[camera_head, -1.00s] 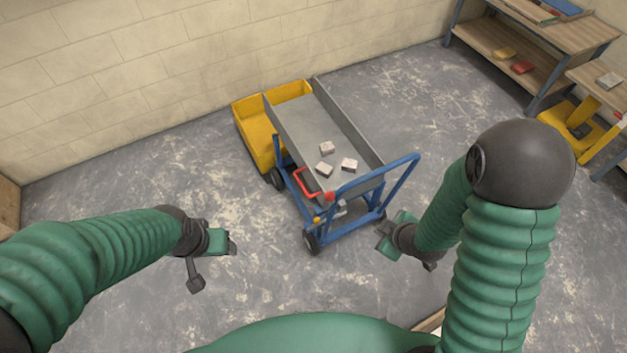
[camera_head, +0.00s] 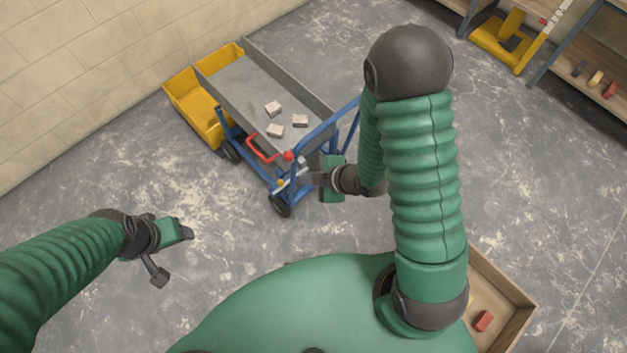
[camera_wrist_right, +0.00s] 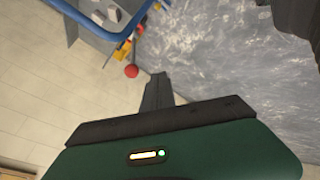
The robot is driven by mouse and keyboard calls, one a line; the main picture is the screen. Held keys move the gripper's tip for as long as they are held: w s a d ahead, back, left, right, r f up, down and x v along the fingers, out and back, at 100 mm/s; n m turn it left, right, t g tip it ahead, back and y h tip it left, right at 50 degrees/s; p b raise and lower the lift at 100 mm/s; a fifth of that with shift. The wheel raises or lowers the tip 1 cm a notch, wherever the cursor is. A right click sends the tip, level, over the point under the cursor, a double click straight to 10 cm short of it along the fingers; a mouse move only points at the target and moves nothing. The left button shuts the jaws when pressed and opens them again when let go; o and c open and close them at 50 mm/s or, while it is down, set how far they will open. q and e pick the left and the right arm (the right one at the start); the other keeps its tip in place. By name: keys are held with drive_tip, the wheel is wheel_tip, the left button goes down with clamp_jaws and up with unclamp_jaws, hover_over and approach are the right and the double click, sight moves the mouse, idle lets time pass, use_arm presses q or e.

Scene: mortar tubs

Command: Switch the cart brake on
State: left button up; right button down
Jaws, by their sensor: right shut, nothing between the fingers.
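The cart has a blue frame and a grey sloped tray (camera_head: 240,88). A red ball knob (camera_head: 288,155) sits near its handle end, beside a red bent bar (camera_head: 258,150). I cannot tell which part is the brake. In the right wrist view, the red knob (camera_wrist_right: 131,71) is on a lever ahead of my fingers, apart from them. My right gripper (camera_head: 312,179) is shut and empty beside the blue handle frame (camera_head: 330,122). Its shut fingers show in the wrist view (camera_wrist_right: 157,92). My left gripper (camera_head: 186,233) hangs over bare floor; its jaw opening is unclear.
Several pale blocks (camera_head: 275,131) lie in the tray. A yellow tub (camera_head: 193,107) stands behind the cart by the wall. A wooden box (camera_head: 510,291) with a red piece is at lower right. Shelving (camera_head: 575,45) and a yellow jack-like thing (camera_head: 505,42) stand at upper right.

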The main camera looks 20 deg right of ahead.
sight(290, 157)
use_arm(q)
drive_tip(key=shift+s+d+f+p, duration=0.1)
drive_tip(key=shift+d+p, duration=0.05)
drive_tip(key=shift+p, duration=0.6)
use_arm(e)
drive_tip(key=w+a+f, duration=0.1)
drive_tip(key=w+f, duration=0.3)
drive_tip(key=w, duration=0.3)
drive_tip(key=shift+w+a, duration=0.15)
drive_tip(key=shift+a, duration=0.1)
use_arm(q)
drive_tip(key=shift+a, duration=0.2)
